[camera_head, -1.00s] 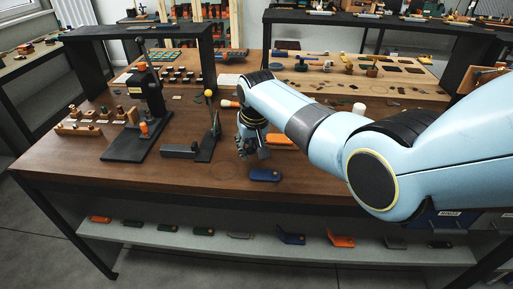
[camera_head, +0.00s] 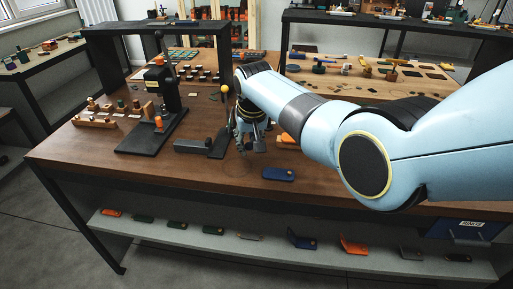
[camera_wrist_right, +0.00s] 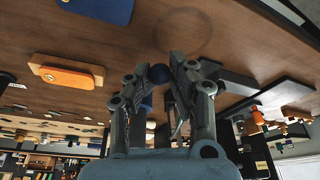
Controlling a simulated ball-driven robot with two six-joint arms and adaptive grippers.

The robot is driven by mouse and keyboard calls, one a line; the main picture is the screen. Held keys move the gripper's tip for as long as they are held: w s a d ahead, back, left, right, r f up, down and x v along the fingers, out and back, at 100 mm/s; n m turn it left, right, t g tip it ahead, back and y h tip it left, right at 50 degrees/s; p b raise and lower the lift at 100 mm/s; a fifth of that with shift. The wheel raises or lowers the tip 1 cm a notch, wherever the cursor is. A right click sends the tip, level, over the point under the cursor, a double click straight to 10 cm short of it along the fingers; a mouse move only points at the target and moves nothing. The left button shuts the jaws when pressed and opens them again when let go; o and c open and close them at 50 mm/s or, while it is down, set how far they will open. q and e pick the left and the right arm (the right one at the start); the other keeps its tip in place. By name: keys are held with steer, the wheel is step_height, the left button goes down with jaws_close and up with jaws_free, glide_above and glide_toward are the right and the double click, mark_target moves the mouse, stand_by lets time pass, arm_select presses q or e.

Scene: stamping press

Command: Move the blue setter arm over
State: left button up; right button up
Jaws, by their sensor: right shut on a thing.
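My right gripper (camera_head: 247,146) is low over the brown bench, just right of a black block fixture (camera_head: 193,146) with a yellow-knobbed lever (camera_head: 225,89). In the right wrist view my right gripper (camera_wrist_right: 165,75) is shut on a dark blue round-ended piece (camera_wrist_right: 159,73), which I take for the blue setter arm. The fingers hide most of it. A flat blue plate (camera_head: 278,174) with a hole lies apart on the bench, right of the gripper, and also shows in the wrist view (camera_wrist_right: 97,8). My left gripper is not in view.
A black lever press (camera_head: 164,100) stands to the left, beside a wooden rack (camera_head: 97,120) of small parts. Several brackets line the lower shelf (camera_head: 200,245). The bench front is mostly clear.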

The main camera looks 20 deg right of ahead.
steer(key=shift+w+a+b, duration=0.35)
steer(key=shift+w+a, duration=0.05)
steer(key=shift+a, duration=0.1)
steer(key=shift+a+r, duration=0.1)
steer(key=shift+r, duration=0.1)
steer(key=shift+w, duration=0.1)
steer(key=o, duration=0.9)
steer(key=shift+w+a, duration=0.1)
steer(key=shift+a, duration=0.1)
steer(key=shift+o, duration=0.2)
steer(key=shift+f, duration=0.1)
steer(key=shift+d, duration=0.1)
